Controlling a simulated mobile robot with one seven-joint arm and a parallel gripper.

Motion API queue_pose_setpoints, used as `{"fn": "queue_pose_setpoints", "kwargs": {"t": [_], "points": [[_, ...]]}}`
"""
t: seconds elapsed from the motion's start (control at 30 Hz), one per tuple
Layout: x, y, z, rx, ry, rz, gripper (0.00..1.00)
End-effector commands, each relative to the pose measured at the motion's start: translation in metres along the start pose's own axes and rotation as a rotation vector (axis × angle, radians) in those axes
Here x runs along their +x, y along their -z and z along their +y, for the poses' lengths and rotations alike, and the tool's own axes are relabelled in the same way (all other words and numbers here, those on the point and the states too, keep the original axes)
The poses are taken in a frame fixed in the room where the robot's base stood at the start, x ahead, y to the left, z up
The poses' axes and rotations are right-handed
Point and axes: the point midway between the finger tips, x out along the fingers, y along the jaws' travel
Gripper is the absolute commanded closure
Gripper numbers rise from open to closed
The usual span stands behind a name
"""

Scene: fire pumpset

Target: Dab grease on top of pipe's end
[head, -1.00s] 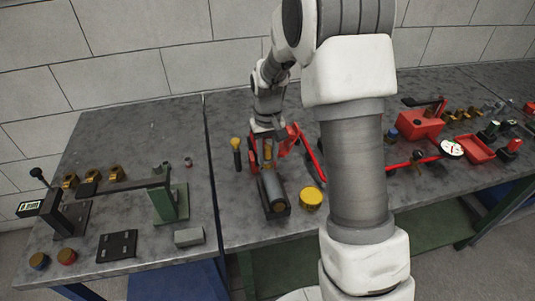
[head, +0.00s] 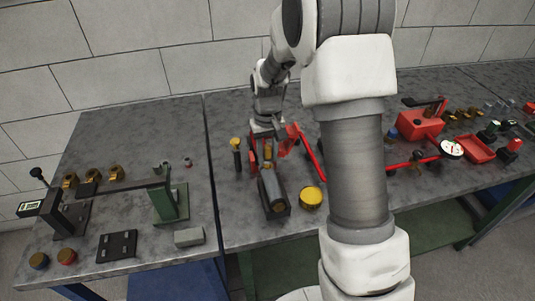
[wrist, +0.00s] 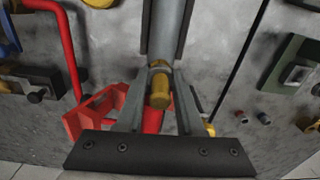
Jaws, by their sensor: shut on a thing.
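A grey pipe (head: 273,188) lies in a dark cradle on the middle bench in the head view. In the wrist view the pipe (wrist: 171,25) runs up from the fingertips. My gripper (wrist: 160,82) is shut on a short yellow-brown cylindrical piece (wrist: 160,92) just behind the pipe's near end in that view. In the head view my gripper (head: 267,150) is at the pipe's far end. Whether the held piece touches the pipe is unclear. A round tin with a yellow top (head: 312,197), which looks like grease, stands right of the cradle.
A dark upright thing with a yellow top (head: 236,150) stands just left of my gripper. A red stand (head: 288,140) and red pipe (head: 308,150) are close on the right. A green clamp post (head: 166,195) stands on the left bench. The bench between is mostly clear.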

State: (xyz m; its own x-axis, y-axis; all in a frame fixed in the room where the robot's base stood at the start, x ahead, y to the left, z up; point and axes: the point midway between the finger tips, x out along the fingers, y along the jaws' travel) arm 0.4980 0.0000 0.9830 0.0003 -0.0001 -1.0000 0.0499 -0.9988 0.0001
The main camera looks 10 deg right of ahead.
Motion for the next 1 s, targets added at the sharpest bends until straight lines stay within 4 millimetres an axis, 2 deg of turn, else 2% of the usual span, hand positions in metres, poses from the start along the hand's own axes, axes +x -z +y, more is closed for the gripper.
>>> {"fn": "queue_pose_setpoints", "kwargs": {"t": [0.47,1.0], "points": [[0.0,0.001,0.0,0.0,0.0,0.0,1.0],[-0.001,0.023,0.001,0.0,0.0,0.0,1.0]]}}
